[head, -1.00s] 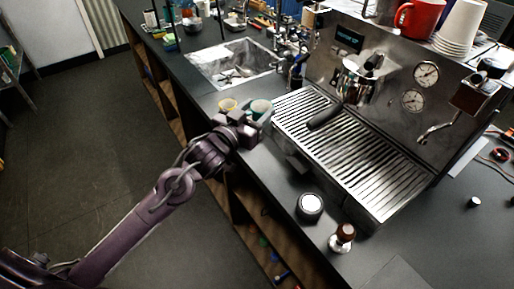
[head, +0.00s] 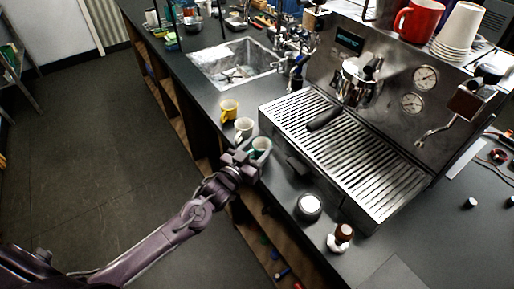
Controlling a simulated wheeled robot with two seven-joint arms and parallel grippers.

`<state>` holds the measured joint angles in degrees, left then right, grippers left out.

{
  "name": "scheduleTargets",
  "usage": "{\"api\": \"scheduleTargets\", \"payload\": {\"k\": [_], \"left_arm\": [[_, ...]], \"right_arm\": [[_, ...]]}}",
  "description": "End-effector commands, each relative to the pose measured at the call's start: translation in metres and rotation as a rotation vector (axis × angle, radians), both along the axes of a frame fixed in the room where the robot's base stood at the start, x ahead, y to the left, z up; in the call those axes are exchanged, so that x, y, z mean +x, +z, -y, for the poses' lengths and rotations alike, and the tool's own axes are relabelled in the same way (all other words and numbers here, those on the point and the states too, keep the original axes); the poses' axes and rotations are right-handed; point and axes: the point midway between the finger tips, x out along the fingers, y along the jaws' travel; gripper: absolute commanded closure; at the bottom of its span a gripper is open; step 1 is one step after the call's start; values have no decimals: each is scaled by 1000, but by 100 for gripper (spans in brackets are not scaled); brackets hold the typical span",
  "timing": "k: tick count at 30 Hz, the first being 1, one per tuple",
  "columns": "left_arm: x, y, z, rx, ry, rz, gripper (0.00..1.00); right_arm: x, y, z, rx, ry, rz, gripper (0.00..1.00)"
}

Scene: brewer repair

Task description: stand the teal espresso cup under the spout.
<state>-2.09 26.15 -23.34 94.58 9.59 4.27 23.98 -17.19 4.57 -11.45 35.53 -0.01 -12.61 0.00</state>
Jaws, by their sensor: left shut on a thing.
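The teal espresso cup (head: 261,144) is at my left gripper (head: 246,160), near the counter's front edge. My left gripper is shut on the cup, whose opening faces up; I cannot tell whether its base touches the counter. The espresso machine's group head with its spout (head: 358,86) is at the back of the machine, above the slatted drip tray (head: 345,150). A portafilter handle (head: 324,118) reaches forward over the tray. My right gripper is not in view.
A white cup (head: 243,127) and a yellow cup (head: 229,108) stand just behind the teal one. A round metal container (head: 309,206) and a tamper (head: 341,237) stand before the machine. A sink (head: 236,65) lies at the back left.

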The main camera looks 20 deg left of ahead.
Motion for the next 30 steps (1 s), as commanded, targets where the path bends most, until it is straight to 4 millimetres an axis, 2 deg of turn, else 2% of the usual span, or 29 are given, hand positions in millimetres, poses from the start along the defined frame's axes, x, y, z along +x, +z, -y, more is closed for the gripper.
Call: {"api": "scheduleTargets", "payload": {"k": [6, 7, 11, 22, 26, 30], "left_arm": [[0, -4, 0, 0, 0, 0, 73], [0, -3, 0, 0, 0, -1, 45], [0, -3, 0, 0, 0, -1, 28], [-1, 2, 0, 1, 0, -1, 27], [-18, -3, -5, 2, 0, -4, 27], [-45, -4, -13, 2, -1, -5, 27]], "right_arm": [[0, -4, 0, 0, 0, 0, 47], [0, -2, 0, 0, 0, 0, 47], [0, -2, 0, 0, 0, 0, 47], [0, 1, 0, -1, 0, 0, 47], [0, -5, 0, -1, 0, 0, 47], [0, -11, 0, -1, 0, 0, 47]]}}
